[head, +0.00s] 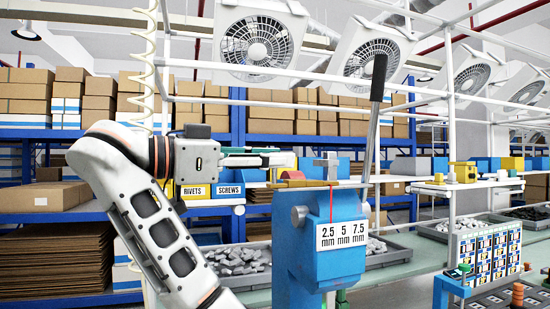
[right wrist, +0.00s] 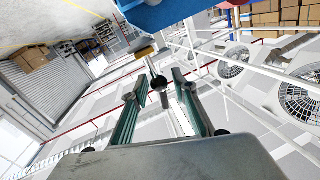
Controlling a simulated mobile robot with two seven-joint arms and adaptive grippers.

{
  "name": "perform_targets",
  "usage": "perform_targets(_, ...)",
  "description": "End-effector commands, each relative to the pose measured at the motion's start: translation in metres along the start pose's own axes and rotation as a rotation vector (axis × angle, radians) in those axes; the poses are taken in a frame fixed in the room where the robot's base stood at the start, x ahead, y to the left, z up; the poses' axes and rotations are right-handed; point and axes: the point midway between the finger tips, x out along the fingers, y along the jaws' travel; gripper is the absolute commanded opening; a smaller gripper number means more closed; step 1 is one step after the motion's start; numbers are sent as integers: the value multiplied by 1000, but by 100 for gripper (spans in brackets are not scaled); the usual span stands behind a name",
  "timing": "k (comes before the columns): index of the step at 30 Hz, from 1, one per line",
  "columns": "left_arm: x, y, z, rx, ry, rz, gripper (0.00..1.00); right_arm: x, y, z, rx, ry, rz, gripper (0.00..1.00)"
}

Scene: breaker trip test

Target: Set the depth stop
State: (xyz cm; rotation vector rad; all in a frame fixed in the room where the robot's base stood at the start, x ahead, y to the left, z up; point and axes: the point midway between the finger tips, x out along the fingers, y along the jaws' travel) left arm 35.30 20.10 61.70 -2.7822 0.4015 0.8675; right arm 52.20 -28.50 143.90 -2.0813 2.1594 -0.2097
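The blue press (head: 325,250) stands on the bench in the head view. Its white label (head: 341,236) reads 2.5, 5 and 7.5 mm, with a thin red pointer (head: 331,203) above the 2.5 mark. A grey knob (head: 299,214) sticks out on the press's left side. A long lever (head: 374,110) with a dark handle rises on its right. My right gripper (head: 280,160) is left of the press top, above the knob. In the right wrist view its green-padded fingers (right wrist: 160,80) are apart; a dark round end shows between them. The blue press part (right wrist: 165,12) is beyond them. My left gripper is not in view.
Grey trays of metal parts (head: 240,262) lie behind the press. A breaker panel (head: 487,262) stands at right. Bins labelled rivets and screws (head: 230,190) are behind my arm. White frame posts (head: 451,140) rise around the bench.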

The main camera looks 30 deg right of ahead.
Motion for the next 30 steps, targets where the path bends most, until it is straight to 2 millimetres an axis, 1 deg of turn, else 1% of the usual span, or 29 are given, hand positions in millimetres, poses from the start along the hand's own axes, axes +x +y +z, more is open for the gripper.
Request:
perform_targets(9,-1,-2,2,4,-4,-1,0,1,0,0,-1,0,2,34)
perform_targets(13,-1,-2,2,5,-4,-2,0,1,-1,-6,1,1,2,34)
perform_targets(17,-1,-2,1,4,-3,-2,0,1,-4,-23,2,0,2,34)
perform_targets(24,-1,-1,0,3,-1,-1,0,0,-12,-65,1,1,2,34)
perform_targets(27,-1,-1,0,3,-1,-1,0,0,-15,-79,0,0,2,34)
perform_targets(30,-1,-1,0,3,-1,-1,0,0,-17,-89,0,0,1,34)
